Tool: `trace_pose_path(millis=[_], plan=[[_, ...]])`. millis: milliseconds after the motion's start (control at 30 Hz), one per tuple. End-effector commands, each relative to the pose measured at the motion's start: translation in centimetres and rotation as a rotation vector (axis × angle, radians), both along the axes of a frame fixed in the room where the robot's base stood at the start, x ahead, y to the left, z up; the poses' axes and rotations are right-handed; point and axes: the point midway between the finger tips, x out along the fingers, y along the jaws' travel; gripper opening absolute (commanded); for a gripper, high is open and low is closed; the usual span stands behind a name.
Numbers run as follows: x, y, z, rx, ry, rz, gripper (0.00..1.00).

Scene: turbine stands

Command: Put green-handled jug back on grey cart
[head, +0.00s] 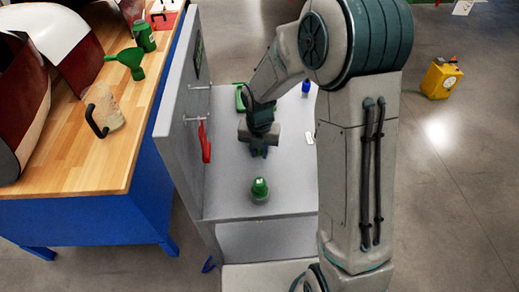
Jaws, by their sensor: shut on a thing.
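My gripper (258,152) points down over the grey cart (225,180), left of my upright arm link. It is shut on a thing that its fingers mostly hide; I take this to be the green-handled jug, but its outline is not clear. A green, angular shape (240,97) shows just behind my wrist at the cart's far side, partly covered by my arm. I cannot tell whether it is a handle or a tray edge. A small green-topped container (259,190) stands upright on the cart's near part, apart from my fingertips.
A grey upright panel (180,110) with a red tool (205,142) borders the cart's left. Beyond it, a wooden bench (75,160) holds a clear jug with a black handle (108,108), a green funnel (130,60) and a green can (144,37). A yellow box (440,78) stands right.

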Motion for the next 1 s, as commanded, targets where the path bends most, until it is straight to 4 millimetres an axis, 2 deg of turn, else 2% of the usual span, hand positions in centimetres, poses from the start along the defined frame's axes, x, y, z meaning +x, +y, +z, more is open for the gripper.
trace_pose_path(millis=[433,467,500,533,733,767,1000], plan=[[0.0,0.0,-0.74,0.0,0.0,0.001,0.0],[0.0,0.01,-0.64,0.0,0.0,0.001,0.28],[0.0,0.01,-0.62,0.0,0.0,0.001,0.39],[0.0,0.01,-0.62,0.0,0.0,0.001,0.45],[0.0,0.0,-0.62,0.0,0.0,0.0,0.45],[-0.01,-0.01,-0.65,0.0,0.0,0.0,0.52],[-0.01,-0.01,-0.64,0.0,0.0,0.0,0.52]])
